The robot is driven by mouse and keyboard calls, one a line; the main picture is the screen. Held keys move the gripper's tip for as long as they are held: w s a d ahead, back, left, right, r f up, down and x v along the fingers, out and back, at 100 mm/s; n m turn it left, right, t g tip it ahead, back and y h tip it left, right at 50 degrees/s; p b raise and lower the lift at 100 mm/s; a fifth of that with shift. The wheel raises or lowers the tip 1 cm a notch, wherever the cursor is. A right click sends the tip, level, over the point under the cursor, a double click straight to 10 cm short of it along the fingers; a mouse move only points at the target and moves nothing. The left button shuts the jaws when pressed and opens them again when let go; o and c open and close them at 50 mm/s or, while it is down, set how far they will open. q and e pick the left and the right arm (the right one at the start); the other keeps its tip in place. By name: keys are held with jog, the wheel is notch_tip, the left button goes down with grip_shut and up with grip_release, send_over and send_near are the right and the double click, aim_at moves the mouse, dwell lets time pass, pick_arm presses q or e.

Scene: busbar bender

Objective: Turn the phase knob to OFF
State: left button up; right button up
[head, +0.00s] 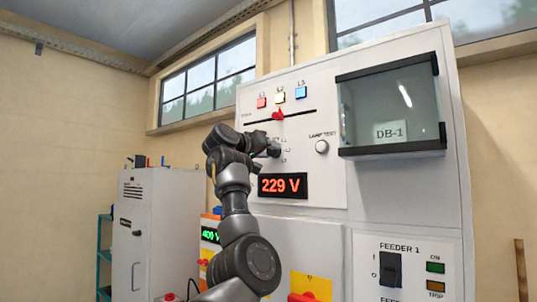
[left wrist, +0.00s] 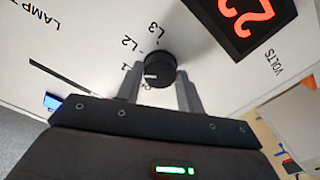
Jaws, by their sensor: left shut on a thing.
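The black round phase knob (left wrist: 160,66) is on the white panel in the left wrist view, with L1, L2, L3 and a partly covered OFF label around it. A short white mark on the knob faces the lower left, towards the L1 and OFF side; exactly which label it meets is hard to tell. My left gripper (left wrist: 159,76) has one finger on each side of the knob and is shut on it. In the head view my left gripper (head: 267,148) reaches the panel from the left and largely covers the knob. My right gripper is not in view.
The voltmeter (head: 283,186) below the knob reads 229 V. A lamp test button (head: 322,146) is to the right, and a red pointer (head: 278,115) sits on a slot above. A glass-fronted DB-1 box (head: 391,105) juts out at the upper right.

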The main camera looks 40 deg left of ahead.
pick_arm(q)
jog(key=n, duration=0.5)
jog(key=shift+n, duration=2.6)
jog(key=o, duration=1)
